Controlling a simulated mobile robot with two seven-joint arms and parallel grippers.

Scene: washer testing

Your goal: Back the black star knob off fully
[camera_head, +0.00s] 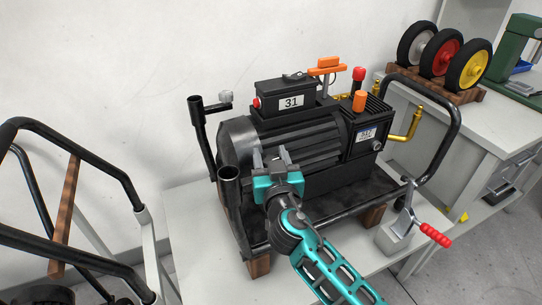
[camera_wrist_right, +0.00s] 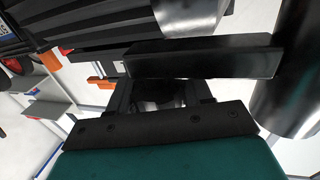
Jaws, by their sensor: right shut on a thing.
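My right gripper (camera_head: 271,160), teal with grey fingers, reaches in from the lower right to the front of the black machine (camera_head: 300,140). My left gripper is not in view.
Black tube posts (camera_head: 230,190) of the machine's frame stand close to the left of my gripper. A red-handled clamp (camera_head: 436,235) stands at the right on the white table (camera_head: 190,222). Wheels (camera_head: 438,57) sit on a rack at the back right.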

